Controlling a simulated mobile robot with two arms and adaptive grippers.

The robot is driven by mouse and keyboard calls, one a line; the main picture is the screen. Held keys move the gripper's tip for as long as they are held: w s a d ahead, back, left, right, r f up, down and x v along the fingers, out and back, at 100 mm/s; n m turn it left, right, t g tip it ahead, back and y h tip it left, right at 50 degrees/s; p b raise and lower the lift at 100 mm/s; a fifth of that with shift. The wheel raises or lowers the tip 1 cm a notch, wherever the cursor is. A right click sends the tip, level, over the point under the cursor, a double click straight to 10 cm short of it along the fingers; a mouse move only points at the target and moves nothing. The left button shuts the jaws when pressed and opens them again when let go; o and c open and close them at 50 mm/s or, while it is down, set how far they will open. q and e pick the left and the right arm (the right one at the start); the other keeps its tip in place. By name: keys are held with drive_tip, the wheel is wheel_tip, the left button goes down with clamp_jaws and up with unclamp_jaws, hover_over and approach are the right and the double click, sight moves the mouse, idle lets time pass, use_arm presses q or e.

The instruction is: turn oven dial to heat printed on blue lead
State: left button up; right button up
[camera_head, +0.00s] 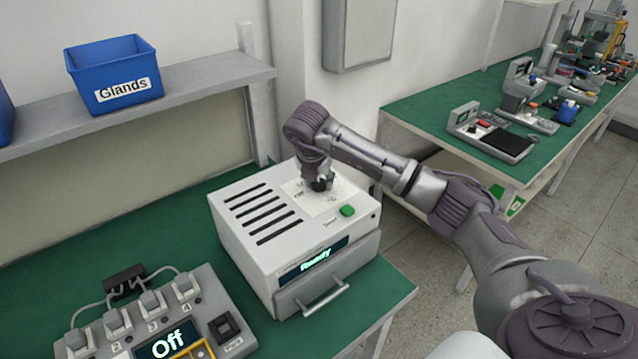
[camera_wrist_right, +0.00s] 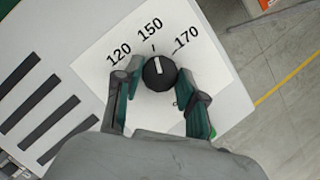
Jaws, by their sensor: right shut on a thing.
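The oven (camera_head: 262,249) is a white box with top slots, a green button and a front display reading "Ready". Its black dial (camera_wrist_right: 159,73) is on a white scale plate (camera_wrist_right: 100,52) with 120, 150 and 170 printed on it. The dial's white mark points up, roughly at the 150 tick. My right gripper (camera_head: 320,184) comes down on the oven top. In the right wrist view, my right gripper (camera_wrist_right: 160,88) has its fingers on both sides of the dial, shut on it. The head view mostly hides the dial. No blue lead can be made out. My left gripper is not in view.
A grey unit (camera_head: 215,312) with several plugs and an "Off" display stands at the lower left of the green bench (camera_head: 383,290). A blue "Glands" bin (camera_head: 120,72) sits on the shelf. Another bench (camera_head: 425,112) at right holds several devices.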

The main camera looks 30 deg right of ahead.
drive_tip(key=shift+m, duration=0.3)
drive_tip(key=o, duration=1.1)
drive_tip(key=shift+o, duration=0.2)
drive_tip(key=v, duration=1.2)
drive_tip(key=shift+w+f, duration=0.1)
